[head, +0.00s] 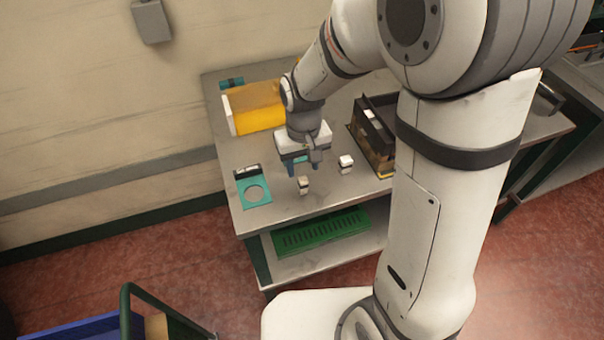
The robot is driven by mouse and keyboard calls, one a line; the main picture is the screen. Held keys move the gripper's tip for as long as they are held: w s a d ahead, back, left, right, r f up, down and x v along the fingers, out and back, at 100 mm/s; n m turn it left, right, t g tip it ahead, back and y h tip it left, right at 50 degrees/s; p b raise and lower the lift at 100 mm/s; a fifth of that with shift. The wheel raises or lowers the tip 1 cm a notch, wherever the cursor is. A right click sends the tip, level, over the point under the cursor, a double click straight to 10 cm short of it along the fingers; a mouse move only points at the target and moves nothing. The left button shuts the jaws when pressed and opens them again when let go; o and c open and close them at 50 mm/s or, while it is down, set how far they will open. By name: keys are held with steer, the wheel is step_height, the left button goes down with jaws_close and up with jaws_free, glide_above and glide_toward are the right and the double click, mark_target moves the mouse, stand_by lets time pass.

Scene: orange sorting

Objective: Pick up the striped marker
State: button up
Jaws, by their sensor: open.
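A second small piece with a white top (346,161) stands to the right of the gripper. Nothing shows between the fingers, though the view there is small. I cannot tell whether the fingers touch the nearer piece.
A yellow bin (257,106) lies behind the gripper, and a dark-framed box (372,137) stands to the right. A green slotted tray (321,232) is on the lower shelf.

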mark_target(303, 179)
steer(key=shift+f+p, duration=0.85)
steer(key=shift+f, duration=3)
steer(key=shift+c, duration=0.6)
jaws_close()
